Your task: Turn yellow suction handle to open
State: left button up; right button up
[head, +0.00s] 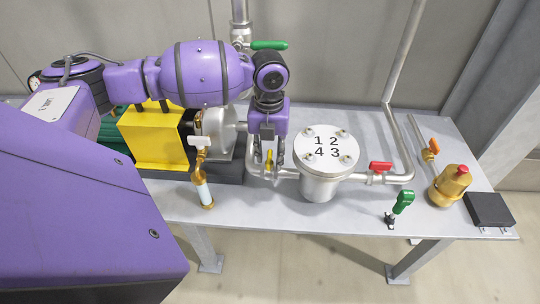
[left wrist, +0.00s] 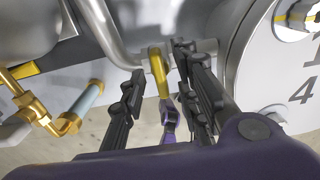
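The yellow suction handle (head: 268,158) sits on the pipe left of the white-lidded filter housing, partly hidden by my left gripper. In the left wrist view the yellow handle (left wrist: 159,72) stands between the two dark fingers. My left gripper (head: 267,169) points down over it with a finger on either side. In the left wrist view my left gripper (left wrist: 157,98) is open, with a clear gap to the left finger and a narrower one to the right finger; contact on the right cannot be told. My right gripper is not in view.
The filter housing (head: 327,158), with a lid numbered 1 to 4, stands close right of the gripper. A yellow pump block (head: 150,138) and a brass-ended sight glass (head: 204,188) are left. Red (head: 380,166) and green (head: 404,201) handles and a brass valve (head: 450,188) are right.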

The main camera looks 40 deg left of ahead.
pick_arm(q)
grip_shut()
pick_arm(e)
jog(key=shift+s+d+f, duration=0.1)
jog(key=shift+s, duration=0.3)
pick_arm(q)
jog(key=shift+r+n+p, duration=0.1)
jog(key=shift+n+p, duration=0.2)
jog(key=shift+p, duration=0.15)
jog(key=shift+n+p, duration=0.6)
jog(key=shift+n, duration=0.3)
jog(key=shift+n+p, duration=0.5)
jog(key=shift+n, duration=0.4)
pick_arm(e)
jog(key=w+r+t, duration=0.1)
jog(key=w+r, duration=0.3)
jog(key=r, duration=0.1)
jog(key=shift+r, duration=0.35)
